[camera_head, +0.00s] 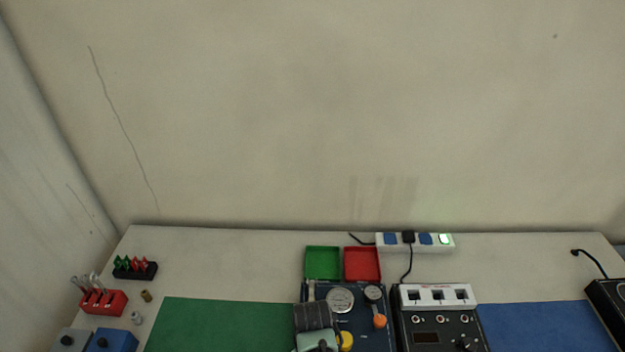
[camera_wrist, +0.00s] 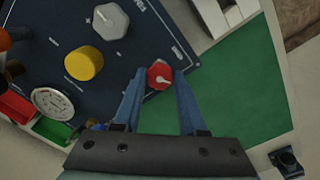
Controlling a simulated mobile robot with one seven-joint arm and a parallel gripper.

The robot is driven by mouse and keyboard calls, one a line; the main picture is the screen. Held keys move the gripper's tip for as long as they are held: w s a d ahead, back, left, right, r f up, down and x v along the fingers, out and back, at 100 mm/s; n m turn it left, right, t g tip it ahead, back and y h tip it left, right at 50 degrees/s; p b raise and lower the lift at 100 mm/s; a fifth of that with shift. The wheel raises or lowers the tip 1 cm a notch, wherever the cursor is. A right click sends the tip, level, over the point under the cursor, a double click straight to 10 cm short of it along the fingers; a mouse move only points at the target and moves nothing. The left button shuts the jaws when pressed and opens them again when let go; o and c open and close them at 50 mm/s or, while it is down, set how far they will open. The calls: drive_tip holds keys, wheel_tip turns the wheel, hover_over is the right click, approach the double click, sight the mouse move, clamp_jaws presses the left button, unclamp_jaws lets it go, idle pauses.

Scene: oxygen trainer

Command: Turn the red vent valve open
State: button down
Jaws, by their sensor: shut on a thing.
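The red vent valve (camera_wrist: 158,72) is a red knob with a white pointer mark, at the edge of the dark blue trainer panel (camera_wrist: 58,57) in the wrist view. My gripper (camera_wrist: 160,76) is shut on it, with one blue finger on each side of the knob. In the head view my gripper and wrist cover the left part of the panel (camera_head: 365,335), and the red valve is hidden there. A yellow knob (camera_wrist: 84,63), a grey knob (camera_wrist: 110,20) and a round gauge (camera_wrist: 52,103) are on the same panel, apart from my fingers.
An orange knob (camera_head: 380,321) stands on the panel's right. Green (camera_head: 323,264) and red (camera_head: 362,265) trays lie behind it, near a power strip (camera_head: 432,250). A black instrument box (camera_head: 437,332) stands to the right. The green mat (camera_head: 220,325) on the left is clear.

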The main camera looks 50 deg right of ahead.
drive_tip(key=shift+c, duration=2.3)
unclamp_jaws()
wheel_tip(320, 180, up, 13)
drive_tip(key=b, duration=0.2)
